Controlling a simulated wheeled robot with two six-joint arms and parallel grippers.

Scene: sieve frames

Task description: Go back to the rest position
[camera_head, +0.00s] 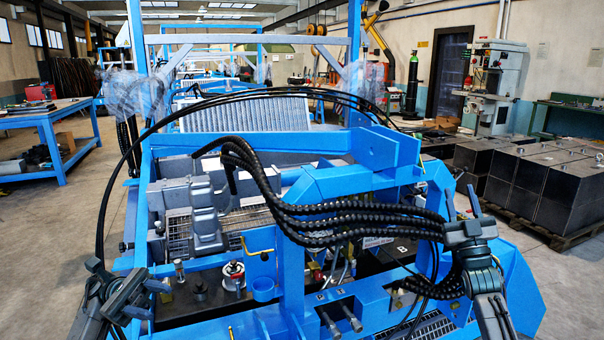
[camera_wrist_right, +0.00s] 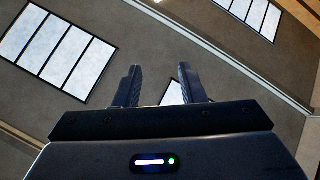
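My left gripper (camera_head: 149,298) is at the lower left in the head view, in front of the blue machine's left side. Its two fingers look apart, with nothing seen between them. My right gripper (camera_head: 468,205) is at the right in the head view and points upward, beside the black hoses. In the right wrist view its two fingers (camera_wrist_right: 161,86) are apart and empty. That view looks up at the ceiling and its bright skylights (camera_wrist_right: 58,52). The hoses partly overlap the right arm in the head view, and I cannot tell whether they touch it.
A large blue machine frame (camera_head: 290,262) fills the space between my arms. Black corrugated hoses (camera_head: 345,212) cross it. A blue workbench (camera_head: 47,122) stands at the left, and metal boxes (camera_head: 570,200) stand on a pallet at the right. Open floor (camera_head: 40,235) lies at the left.

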